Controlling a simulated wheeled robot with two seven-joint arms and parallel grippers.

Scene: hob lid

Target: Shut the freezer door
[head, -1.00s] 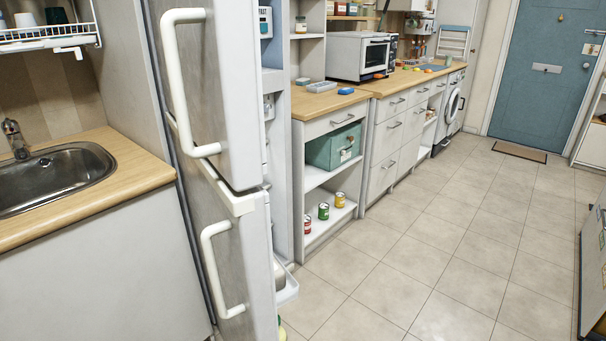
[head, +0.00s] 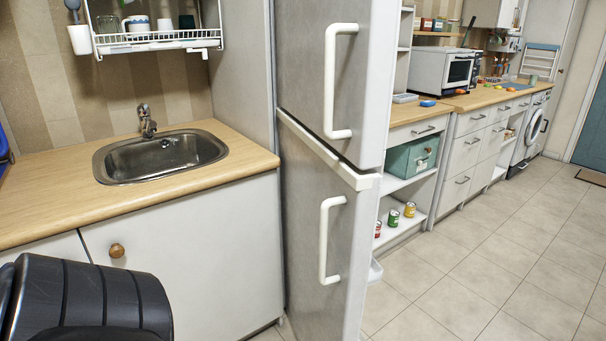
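A tall grey fridge-freezer stands in the middle of the head view with two doors, one above the other. The upper door (head: 303,60) has a long white handle (head: 340,80). The lower door (head: 306,215) has a shorter white handle (head: 329,240). Both doors look swung open, faces toward me. A white door bin (head: 375,271) shows past the lower door's edge. I cannot tell from labels which door is the freezer's. The compartments behind the doors are hidden. Neither gripper shows; only a dark part of my arm is at the lower left.
A wooden counter (head: 45,205) with a steel sink (head: 160,155) is at the left, under a wire dish rack (head: 155,40). Beyond the doors are shelves with cans (head: 393,217), a green box (head: 412,157) and a white oven (head: 442,70). Tiled floor (head: 480,270) at the right is clear.

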